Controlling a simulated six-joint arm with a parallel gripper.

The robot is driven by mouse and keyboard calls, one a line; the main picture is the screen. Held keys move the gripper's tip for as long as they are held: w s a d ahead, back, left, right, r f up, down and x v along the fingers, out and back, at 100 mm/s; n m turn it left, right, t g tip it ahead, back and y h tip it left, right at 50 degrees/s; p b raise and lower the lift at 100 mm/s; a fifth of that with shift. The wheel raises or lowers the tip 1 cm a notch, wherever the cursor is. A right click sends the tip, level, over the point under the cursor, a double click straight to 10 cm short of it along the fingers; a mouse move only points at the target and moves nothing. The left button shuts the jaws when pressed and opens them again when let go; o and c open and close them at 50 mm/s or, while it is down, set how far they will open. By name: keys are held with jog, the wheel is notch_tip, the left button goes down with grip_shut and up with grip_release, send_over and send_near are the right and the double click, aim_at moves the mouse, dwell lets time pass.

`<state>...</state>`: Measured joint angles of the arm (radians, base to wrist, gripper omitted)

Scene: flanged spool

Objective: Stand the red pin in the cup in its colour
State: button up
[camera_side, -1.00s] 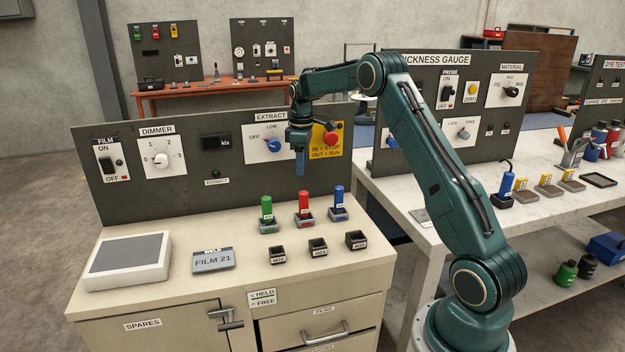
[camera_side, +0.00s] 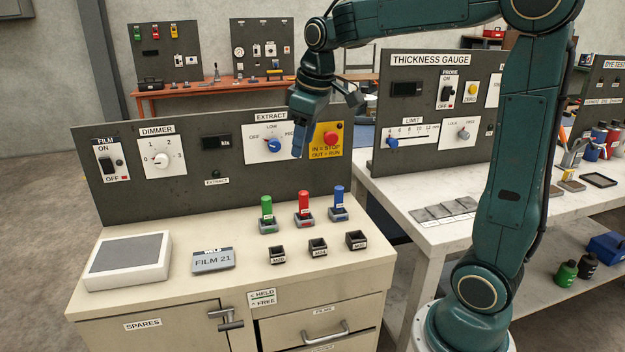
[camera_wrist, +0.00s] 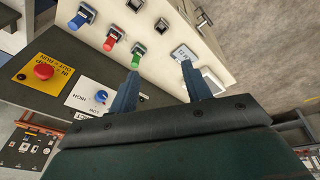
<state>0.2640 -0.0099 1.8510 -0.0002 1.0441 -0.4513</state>
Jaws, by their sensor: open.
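The red pin (camera_side: 304,203) stands upright in a small grey holder (camera_side: 304,221), between a green pin (camera_side: 266,207) and a blue pin (camera_side: 339,196) in similar holders. In the wrist view the red pin (camera_wrist: 109,44) is at the upper left. Three small black open cups with labels stand in front of the pins: left (camera_side: 277,256), middle (camera_side: 318,248) and right (camera_side: 357,240). They look empty; I cannot make out a colour on them. My gripper (camera_side: 298,153) is above and behind the pins, near the panel. Its fingers (camera_wrist: 160,78) are apart with nothing between them.
The upright panel (camera_side: 200,195) with knobs and a red stop button (camera_side: 331,138) rises behind the pins. A FILM 21 block (camera_side: 213,260) and a pale light box (camera_side: 128,261) are to the left. The cabinet top near its front edge is clear.

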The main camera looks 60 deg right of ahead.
jog(key=s+a+f+m+t, duration=0.1)
jog(key=s+a, duration=0.4)
jog(key=s, duration=0.4)
jog(key=s+a+f+m+t, duration=0.1)
jog(key=s+a, duration=0.4)
jog(key=s, duration=0.5)
jog(key=shift+s+f+t+y, duration=0.2)
jog(key=shift+f+t+y, duration=0.2)
jog(key=shift+f, duration=0.3)
